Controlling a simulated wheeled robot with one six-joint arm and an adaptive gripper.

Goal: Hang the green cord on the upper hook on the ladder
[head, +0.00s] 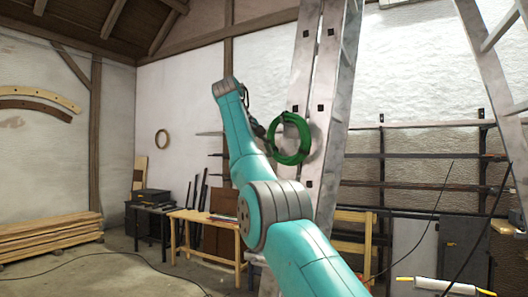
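The green cord (290,159) is a round coil in front of the ladder's near stile, in the middle of the head view. My gripper (264,131) is small and dark here, at the coil's left edge. It seems to touch the coil, but its fingers are too small and dark to show whether they are closed on it. The metal ladder (305,65) stands upright behind the coil, its lower part hidden by my arm. Small dark fittings show on its stiles; I cannot tell which is the upper hook, or whether the coil rests on one.
A wooden workbench (212,219) and a dark table (150,209) stand behind at left. Planks (45,236) are stacked at far left. Shelving (420,155) lines the right wall. Another metal ladder frame (476,40) stands at right. A cable (150,262) crosses the open floor.

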